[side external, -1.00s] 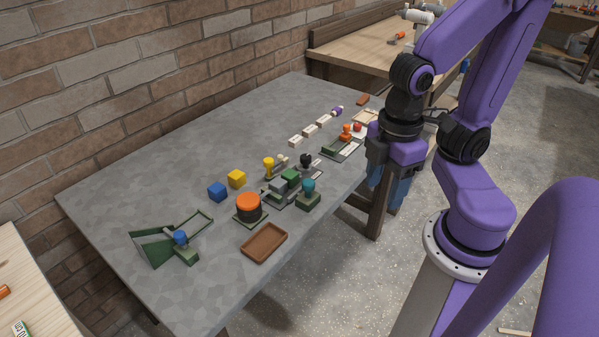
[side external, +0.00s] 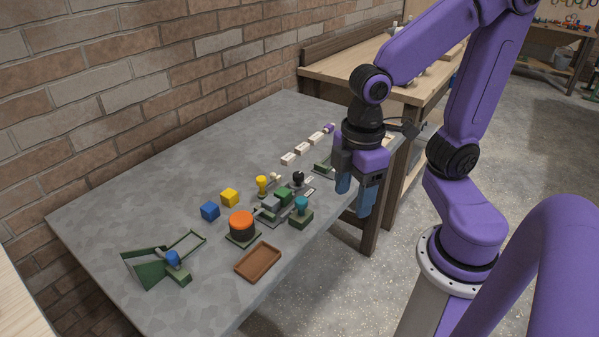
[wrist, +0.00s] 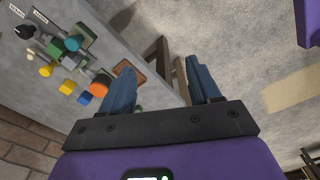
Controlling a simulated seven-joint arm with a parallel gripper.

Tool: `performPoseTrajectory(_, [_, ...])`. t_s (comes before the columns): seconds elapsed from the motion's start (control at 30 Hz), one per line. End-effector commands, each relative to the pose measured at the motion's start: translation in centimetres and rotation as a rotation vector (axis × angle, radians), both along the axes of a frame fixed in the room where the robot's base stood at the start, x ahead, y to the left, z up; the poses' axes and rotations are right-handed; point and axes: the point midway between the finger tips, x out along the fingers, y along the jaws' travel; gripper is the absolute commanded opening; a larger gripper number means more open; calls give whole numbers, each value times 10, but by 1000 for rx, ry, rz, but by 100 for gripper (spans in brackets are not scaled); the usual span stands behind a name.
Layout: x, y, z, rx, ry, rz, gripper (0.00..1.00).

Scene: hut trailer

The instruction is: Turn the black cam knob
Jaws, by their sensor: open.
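The black cam knob (side external: 298,178) stands on the grey table, behind the teal knob and to the right of the yellow one. In the wrist view a black knob (wrist: 25,31) shows near the upper left corner. My gripper (side external: 354,201) is open and empty at the table's right edge, to the right of the black knob and apart from it. Its two blue fingers (wrist: 163,86) are spread in the wrist view, over the table edge and floor. The base of the black knob is partly hidden by neighbouring parts.
Close to the black knob are a teal knob (side external: 302,204), a yellow knob (side external: 262,184) and grey-green blocks (side external: 272,203). An orange-topped button (side external: 241,222), a brown tray (side external: 258,262) and a blue cube (side external: 210,211) lie nearer. The table's far left is clear.

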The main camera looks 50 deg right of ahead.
Motion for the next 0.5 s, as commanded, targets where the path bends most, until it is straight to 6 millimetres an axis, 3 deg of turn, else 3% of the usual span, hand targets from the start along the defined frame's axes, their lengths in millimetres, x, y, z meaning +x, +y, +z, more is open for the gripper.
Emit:
performPoseTrajectory(0.27, [101,-12,3,-11,2,-49,62])
performPoseTrajectory(0.5, [184,-61,-4,-17,7,-83,62])
